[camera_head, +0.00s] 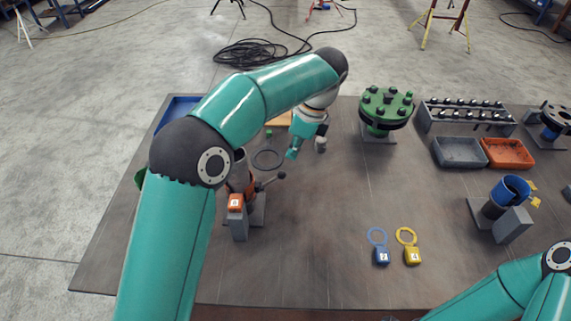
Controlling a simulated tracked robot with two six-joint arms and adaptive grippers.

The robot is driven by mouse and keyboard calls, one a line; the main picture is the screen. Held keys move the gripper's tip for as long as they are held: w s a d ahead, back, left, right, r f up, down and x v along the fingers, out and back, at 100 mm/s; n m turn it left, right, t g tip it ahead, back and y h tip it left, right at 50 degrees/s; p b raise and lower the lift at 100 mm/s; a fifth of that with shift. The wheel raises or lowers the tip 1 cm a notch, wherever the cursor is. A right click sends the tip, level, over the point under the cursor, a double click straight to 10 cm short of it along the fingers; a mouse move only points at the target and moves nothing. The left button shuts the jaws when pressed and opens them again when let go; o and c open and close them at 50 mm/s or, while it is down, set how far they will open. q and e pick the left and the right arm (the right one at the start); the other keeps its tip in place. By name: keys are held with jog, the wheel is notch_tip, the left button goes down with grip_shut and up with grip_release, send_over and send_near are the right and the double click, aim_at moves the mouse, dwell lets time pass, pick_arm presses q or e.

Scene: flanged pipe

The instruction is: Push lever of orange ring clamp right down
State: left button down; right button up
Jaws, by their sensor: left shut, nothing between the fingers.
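The orange ring clamp (250,190) sits around a short upright pipe on the left part of the table, and my left arm hides part of it. Its lever (270,181), a dark rod with a round knob, sticks out to the right of the pipe. How far down the lever sits is hard to tell. My left gripper (306,146) is shut and empty, above the table behind and to the right of the lever, apart from it. My right arm shows at the bottom right, with its gripper out of view.
A green flanged part (386,106) stands at the back. A bolt rack (468,115), grey tray (460,153) and orange tray (508,153) lie at the right. The table's middle is clear.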

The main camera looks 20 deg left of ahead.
aim_at(285, 177)
pick_arm(q)
jog(key=shift+s+a, duration=0.1)
jog(key=b+x, duration=0.4)
jog(key=x, duration=0.2)
jog(key=shift+f, duration=0.1)
jog(key=shift+a+f+b, duration=0.1)
jog(key=shift+f+b, duration=0.35)
jog(key=shift+b, duration=0.1)
jog(key=shift+f, duration=0.1)
jog(key=shift+d+b+x, duration=0.25)
jog(key=shift+b+x, duration=0.3)
jog(key=shift+x, duration=0.45)
jog(key=shift+d+b+x, duration=0.25)
jog(key=shift+b+x, duration=0.25)
jog(key=shift+x, duration=0.55)
jog(key=shift+f, duration=0.1)
